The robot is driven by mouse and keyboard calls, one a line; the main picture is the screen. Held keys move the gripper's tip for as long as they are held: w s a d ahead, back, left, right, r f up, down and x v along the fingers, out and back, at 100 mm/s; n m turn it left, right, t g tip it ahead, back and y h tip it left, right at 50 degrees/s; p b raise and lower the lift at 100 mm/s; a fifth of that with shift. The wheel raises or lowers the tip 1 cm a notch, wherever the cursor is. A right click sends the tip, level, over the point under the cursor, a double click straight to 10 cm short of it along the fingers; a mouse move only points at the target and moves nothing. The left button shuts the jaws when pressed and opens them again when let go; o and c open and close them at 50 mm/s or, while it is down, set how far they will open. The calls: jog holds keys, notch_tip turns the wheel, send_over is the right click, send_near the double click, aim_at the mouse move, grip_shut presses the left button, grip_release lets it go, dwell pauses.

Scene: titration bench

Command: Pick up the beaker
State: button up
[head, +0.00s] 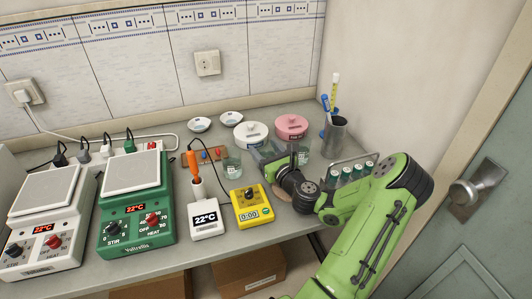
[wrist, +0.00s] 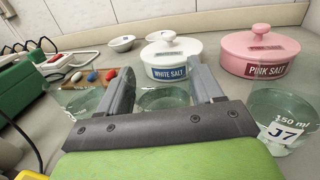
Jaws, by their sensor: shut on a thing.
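My gripper (head: 278,158) is low over the back right of the bench. In the wrist view my gripper (wrist: 162,92) has its two fingers on either side of a clear glass beaker (wrist: 163,99), shut on it. The beaker's lower part is hidden by the gripper body, so I cannot tell whether it still touches the bench. A second beaker (head: 232,163) stands to the left; it also shows in the wrist view (wrist: 80,101). A third beaker, labelled J7 and 150 ml (wrist: 284,122), stands close on the right.
A white pot labelled white salt (head: 251,135) and a pink pot labelled pink salt (head: 291,127) stand behind the gripper. A yellow timer (head: 252,204), a white thermometer unit (head: 206,217) and a green hotplate stirrer (head: 136,205) are to the left. A pen cup (head: 335,135) is at right.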

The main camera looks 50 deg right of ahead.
notch_tip(320, 180, up, 10)
jog(key=p, duration=0.5)
jog(key=shift+f, duration=0.1)
jog(key=shift+f, duration=0.1)
